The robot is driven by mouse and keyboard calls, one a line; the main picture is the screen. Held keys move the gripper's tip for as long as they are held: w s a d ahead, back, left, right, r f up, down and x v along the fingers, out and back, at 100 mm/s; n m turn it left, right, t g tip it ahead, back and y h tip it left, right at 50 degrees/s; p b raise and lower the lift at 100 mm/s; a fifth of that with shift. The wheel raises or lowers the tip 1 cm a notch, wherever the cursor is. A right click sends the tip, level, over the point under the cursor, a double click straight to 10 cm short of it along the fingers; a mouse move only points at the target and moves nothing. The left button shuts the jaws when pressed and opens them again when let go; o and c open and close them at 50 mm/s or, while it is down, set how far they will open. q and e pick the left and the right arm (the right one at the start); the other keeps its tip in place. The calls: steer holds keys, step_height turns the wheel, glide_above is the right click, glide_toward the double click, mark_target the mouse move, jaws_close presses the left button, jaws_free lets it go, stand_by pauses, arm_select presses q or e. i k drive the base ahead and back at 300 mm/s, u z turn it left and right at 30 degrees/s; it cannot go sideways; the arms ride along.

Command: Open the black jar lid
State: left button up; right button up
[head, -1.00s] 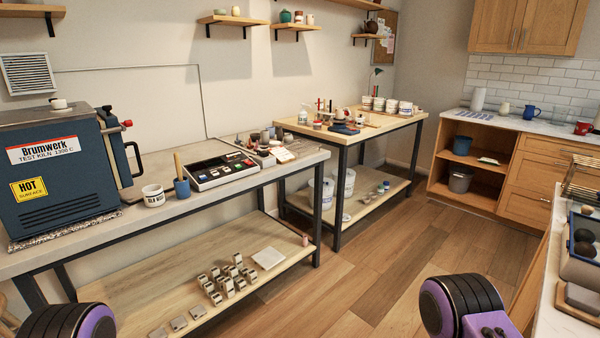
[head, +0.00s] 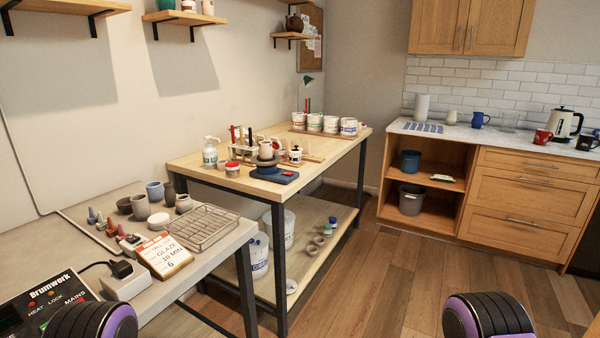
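A small white jar with what looks like a dark top (head: 295,155) stands on the wooden worktable (head: 215,172), right of the blue stand. It is too small to tell for certain whether this is the black jar lid, or whether it is shut. No other clear black jar lid can be made out. Both my grippers are out of view; only black and purple parts of my arms show at the bottom left and bottom right.
A blue stand with a pot (head: 268,165), a white pump bottle (head: 210,152) and several white tubs (head: 331,124) share the worktable. A wire rack (head: 203,227) and a sign (head: 164,255) sit on the nearer bench. The wooden floor (head: 385,275) right of the tables is clear.

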mark_target(298, 150)
steer(key=z, duration=0.1)
steer(key=i, duration=0.25)
steer(key=z, duration=1.25)
steer(key=i, duration=2.65)
steer(key=u, duration=0.15)
